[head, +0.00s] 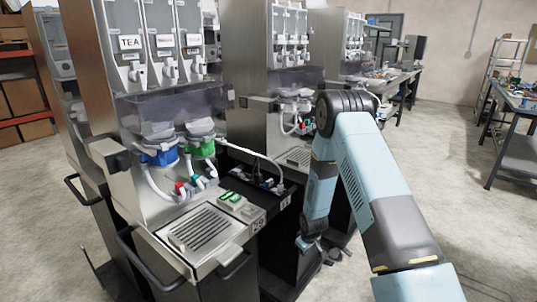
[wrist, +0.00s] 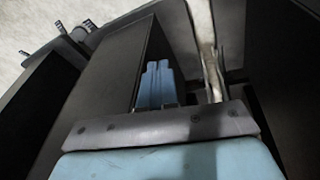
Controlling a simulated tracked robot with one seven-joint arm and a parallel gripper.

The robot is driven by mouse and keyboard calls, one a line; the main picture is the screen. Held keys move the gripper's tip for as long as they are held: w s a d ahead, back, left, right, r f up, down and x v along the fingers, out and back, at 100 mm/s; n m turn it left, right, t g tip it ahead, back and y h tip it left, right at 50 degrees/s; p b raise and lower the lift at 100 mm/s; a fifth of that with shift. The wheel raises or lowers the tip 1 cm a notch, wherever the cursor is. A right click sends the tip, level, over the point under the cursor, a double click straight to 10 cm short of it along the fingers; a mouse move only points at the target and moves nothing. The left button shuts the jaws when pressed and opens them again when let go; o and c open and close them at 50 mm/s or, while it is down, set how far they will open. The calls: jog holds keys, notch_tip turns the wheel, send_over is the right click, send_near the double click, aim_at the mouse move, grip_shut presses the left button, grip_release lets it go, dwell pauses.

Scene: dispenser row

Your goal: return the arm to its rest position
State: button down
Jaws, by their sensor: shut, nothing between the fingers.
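My arm reaches in from the lower right of the head view, bends at a dark elbow and hangs down in front of the dispenser row. My gripper (head: 328,256) is at its lower end, small and dark, low beside the dark cabinet front. It is shut and empty. In the wrist view, pale blue parts of my own arm fill the bottom and show in the middle, between dark panels. The fingertips are hard to make out there.
A steel dispenser (head: 130,75) labelled TEA stands at the left, with a drip grille (head: 200,229) and a green-lit panel (head: 231,199). A second dispenser (head: 290,50) stands behind. A workbench (head: 515,100) is at the far right. Concrete floor (head: 440,150) lies open between.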

jog(key=d+r+m, duration=0.2)
jog(key=d+r, duration=0.1)
jog(key=r, duration=1.9)
jog(key=s+d+r+m, duration=0.1)
jog(key=s+r, duration=0.2)
jog(key=r, duration=0.3)
jog(key=s+d+r+t, duration=0.1)
jog(key=s+r, duration=0.1)
jog(key=r, duration=0.4)
jog(key=s+d+r+m, duration=0.1)
jog(key=s+r, duration=0.2)
jog(key=r, duration=0.3)
jog(key=s+d+r+m+t, duration=0.1)
jog(key=s+d+r+m, duration=0.1)
jog(key=s+r, duration=1)
jog(key=s+r+m, duration=0.1)
jog(key=s+r, duration=0.3)
jog(key=s, duration=1.3)
jog(key=shift+d+m+t+h, duration=0.3)
jog(key=shift+m, duration=0.1)
